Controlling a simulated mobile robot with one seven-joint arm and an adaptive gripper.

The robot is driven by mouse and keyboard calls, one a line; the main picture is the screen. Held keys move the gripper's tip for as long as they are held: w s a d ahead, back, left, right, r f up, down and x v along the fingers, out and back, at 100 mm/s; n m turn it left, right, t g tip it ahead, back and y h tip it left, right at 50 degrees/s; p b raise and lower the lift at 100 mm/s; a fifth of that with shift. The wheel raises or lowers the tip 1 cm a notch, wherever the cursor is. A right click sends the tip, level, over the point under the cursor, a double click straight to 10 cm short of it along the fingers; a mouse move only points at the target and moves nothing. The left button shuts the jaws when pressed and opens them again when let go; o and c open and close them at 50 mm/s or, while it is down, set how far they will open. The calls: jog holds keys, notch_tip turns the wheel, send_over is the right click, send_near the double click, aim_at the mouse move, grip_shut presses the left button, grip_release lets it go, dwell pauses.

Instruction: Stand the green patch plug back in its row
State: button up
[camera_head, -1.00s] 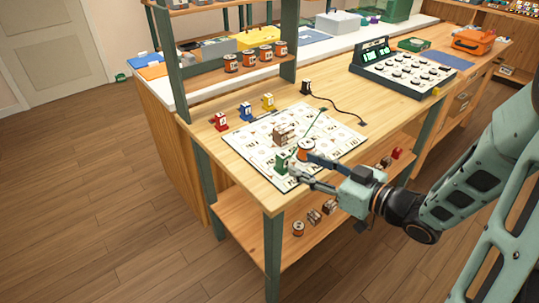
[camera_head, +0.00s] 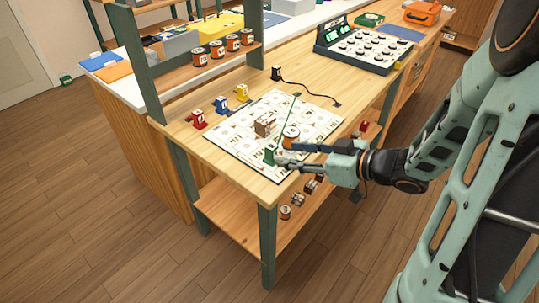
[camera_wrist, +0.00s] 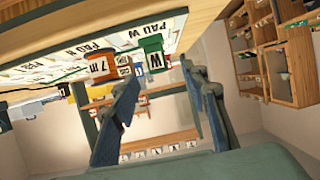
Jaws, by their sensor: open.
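The green patch plug (camera_head: 270,155) stands on the white printed board (camera_head: 240,146) near its front corner. Red (camera_head: 198,119), blue (camera_head: 221,105) and yellow (camera_head: 242,92) plugs stand in a row along the board's back left edge.
An orange spool (camera_head: 290,137) stands close beside the green plug, near my upper finger; it also shows in the wrist view (camera_wrist: 97,66). A brown block (camera_head: 265,124) sits mid-board. A black plug (camera_head: 276,73) trails a cord. A dial console (camera_head: 365,45) stands at the back.

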aim_at(276, 150)
jog(key=b+x, duration=0.2)
jog(key=x, duration=0.6)
jog(key=shift+w+d+r, duration=0.1)
jog(key=shift+w+d, duration=0.05)
jog(key=shift+c, duration=0.2)
grip_shut()
jog(key=shift+r, duration=0.1)
